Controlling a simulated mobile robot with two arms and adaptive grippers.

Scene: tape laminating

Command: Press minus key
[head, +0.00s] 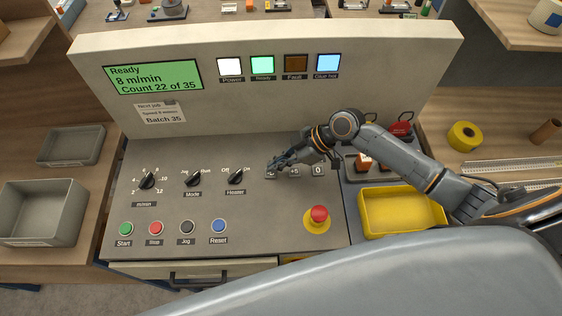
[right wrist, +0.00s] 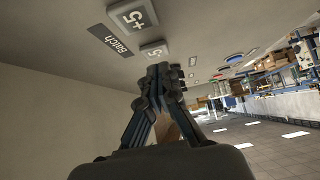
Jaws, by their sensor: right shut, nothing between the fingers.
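The minus key, marked -5 (head: 270,173), is a small grey key on the sloped console panel, left of the +5 key (head: 295,171) and the 0 key (head: 318,170). My right gripper (head: 275,164) reaches in from the right, shut and empty, with its fingertips at the -5 key and partly covering it. In the right wrist view the -5 key (right wrist: 155,51) lies just beyond the shut fingertips (right wrist: 166,72), and the +5 key (right wrist: 132,17) is farther up. I cannot tell whether the tips touch the key. My left gripper is not in view.
The Heater knob (head: 236,177) is left of the keys. The red mushroom button (head: 319,213) is below them. A yellow tray (head: 402,231) lies to the right, under my arm. The display (head: 153,77) reads Ready, 8 m/min, Count 22 of 35; a note (head: 161,113) reads Batch 35.

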